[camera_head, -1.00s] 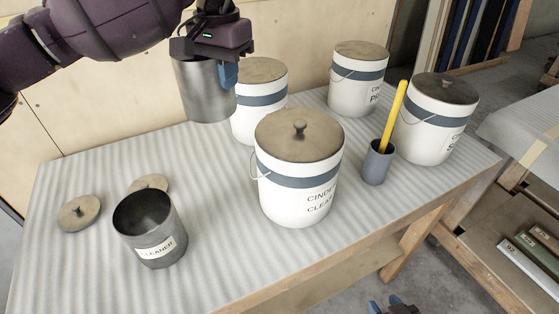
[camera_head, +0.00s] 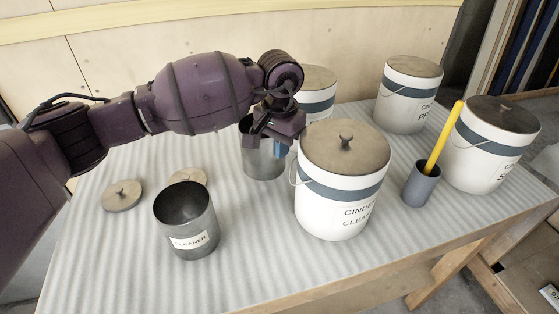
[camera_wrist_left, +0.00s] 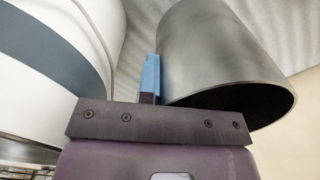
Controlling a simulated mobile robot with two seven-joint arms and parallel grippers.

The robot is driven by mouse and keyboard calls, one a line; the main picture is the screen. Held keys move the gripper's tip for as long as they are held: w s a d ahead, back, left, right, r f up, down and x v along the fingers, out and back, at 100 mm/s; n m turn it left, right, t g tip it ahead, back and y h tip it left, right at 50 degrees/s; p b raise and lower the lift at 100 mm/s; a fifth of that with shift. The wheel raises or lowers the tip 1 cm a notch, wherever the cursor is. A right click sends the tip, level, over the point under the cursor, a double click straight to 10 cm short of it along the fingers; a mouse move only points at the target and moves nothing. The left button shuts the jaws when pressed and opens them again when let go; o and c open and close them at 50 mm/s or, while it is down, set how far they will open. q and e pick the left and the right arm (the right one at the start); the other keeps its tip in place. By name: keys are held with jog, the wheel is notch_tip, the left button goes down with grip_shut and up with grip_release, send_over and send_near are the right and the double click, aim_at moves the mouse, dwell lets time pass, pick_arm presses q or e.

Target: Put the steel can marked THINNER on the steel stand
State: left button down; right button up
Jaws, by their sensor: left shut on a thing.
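An open steel can (camera_head: 264,161) is in my left gripper (camera_head: 271,139), behind and left of the large front white pail. It is upright, with its base at or just above the mat; I cannot tell which. No marking shows on its visible side. In the left wrist view the can (camera_wrist_left: 215,55) fills the right half, with a blue finger (camera_wrist_left: 150,75) against its outer wall; the other finger is hidden. A second open steel can (camera_head: 186,222), marked CLEANER, stands at the front left. I cannot make out a steel stand. My right gripper is not in view.
The front white pail (camera_head: 341,205) stands close beside the held can. More lidded pails (camera_head: 408,98) stand behind and right. A grey cup (camera_head: 421,186) holds a yellow stick. Two lids (camera_head: 122,196) lie at left. The mat (camera_head: 110,260) is clear at the front left.

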aim_at(279, 173)
pick_arm(q)
jog(key=shift+f, duration=2.15)
jog(key=shift+f, duration=0.25)
jog(key=c, duration=1.3)
grip_release()
jog(key=shift+r, duration=0.15)
